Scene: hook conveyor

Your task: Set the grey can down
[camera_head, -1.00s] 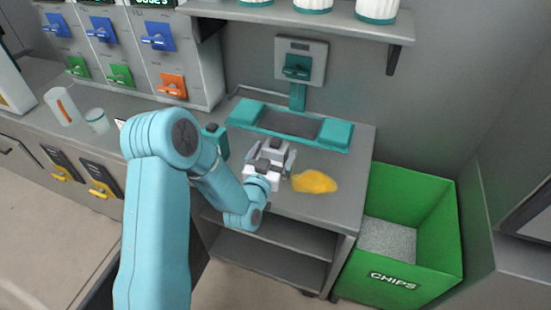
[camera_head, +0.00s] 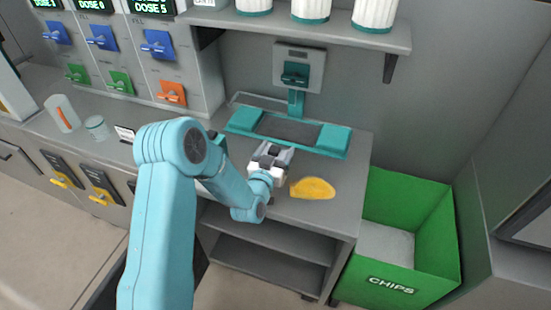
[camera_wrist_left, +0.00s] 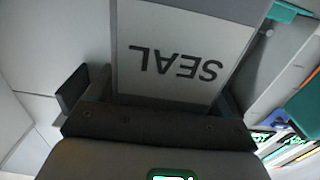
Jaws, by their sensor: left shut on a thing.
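My left gripper (camera_head: 270,162) is over the grey counter, in front of the teal-framed station and left of a yellow cloth-like thing. It is shut on a grey thing that I take for the grey can (camera_wrist_left: 185,55). In the left wrist view the can fills the space between the dark finger pads, with the word SEAL upside down on its side. In the head view the gripper and arm hide most of the can, and I cannot tell whether its bottom touches the counter. My right gripper is not in view.
The yellow thing (camera_head: 313,188) lies close to the gripper's right. Behind is the teal-framed station (camera_head: 335,138) with a dark pad. A green CHIPS bin (camera_head: 430,235) stands right of the counter (camera_head: 310,212). Clear cups (camera_head: 97,127) stand at left. White canisters (camera_head: 374,12) stand on the shelf above.

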